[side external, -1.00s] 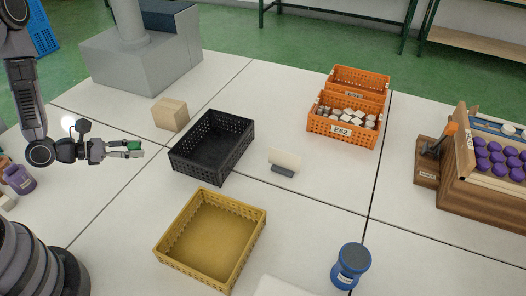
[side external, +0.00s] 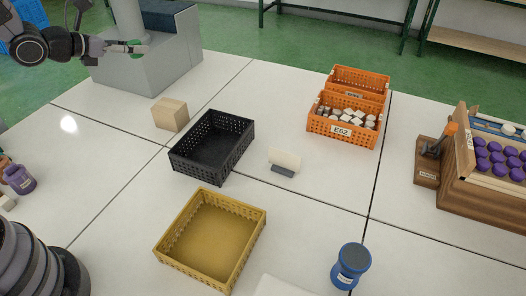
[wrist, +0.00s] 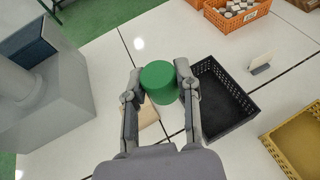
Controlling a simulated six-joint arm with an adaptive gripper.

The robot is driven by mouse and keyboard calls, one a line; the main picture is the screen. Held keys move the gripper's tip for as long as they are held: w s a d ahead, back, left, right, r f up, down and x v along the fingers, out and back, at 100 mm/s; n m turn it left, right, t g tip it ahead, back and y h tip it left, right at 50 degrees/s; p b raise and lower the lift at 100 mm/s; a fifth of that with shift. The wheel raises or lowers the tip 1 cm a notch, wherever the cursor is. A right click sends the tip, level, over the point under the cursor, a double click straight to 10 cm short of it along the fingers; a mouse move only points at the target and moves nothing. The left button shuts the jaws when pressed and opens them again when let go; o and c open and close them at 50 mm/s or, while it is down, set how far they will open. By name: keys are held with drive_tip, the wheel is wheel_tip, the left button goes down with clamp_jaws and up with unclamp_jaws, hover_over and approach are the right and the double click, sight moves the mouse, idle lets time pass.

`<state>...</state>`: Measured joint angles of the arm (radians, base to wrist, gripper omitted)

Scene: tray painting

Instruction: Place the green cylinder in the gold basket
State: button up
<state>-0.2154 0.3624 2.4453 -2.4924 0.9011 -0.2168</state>
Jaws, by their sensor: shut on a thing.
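The green cylinder (wrist: 159,82) is held between the two fingers of my gripper (wrist: 158,84) in the wrist view. In the side view my gripper (side external: 136,47) is at the upper left, high above the table in front of the grey pedestal, and only a little of the green cylinder (side external: 140,42) shows. The gold basket (side external: 257,222) stands empty on the table at the lower middle of the side view, far from my gripper. It also shows at the right edge of the wrist view (wrist: 272,143).
An empty black basket (side external: 247,136) stands behind the gold basket. A cardboard box (side external: 170,115) is left of the black one. Orange crates (side external: 341,129), a small sign (side external: 284,160), a blue container (side external: 351,265) and a wooden rack (side external: 485,203) stand to the right.

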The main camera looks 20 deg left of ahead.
wheel_tip(320, 180, down, 13)
drive_tip(key=s+a+m+g+h, duration=0.1)
drive_tip(key=s+a+m+h, duration=0.1)
drive_tip(key=s, duration=0.1)
drive_tip(key=m+g+h, duration=0.1)
drive_tip(key=m+h, duration=0.1)
hover_over(147, 179)
wheel_tip(147, 179, down, 8)
drive_tip(key=f, duration=0.1)
drive_tip(key=shift+s+r, duration=0.1)
drive_tip(key=shift+r, duration=0.15)
wheel_tip(147, 179, down, 10)
drive_tip(key=shift+r, duration=0.2)
drive_tip(key=shift+f, duration=0.15)
drive_tip(key=o, duration=0.9)
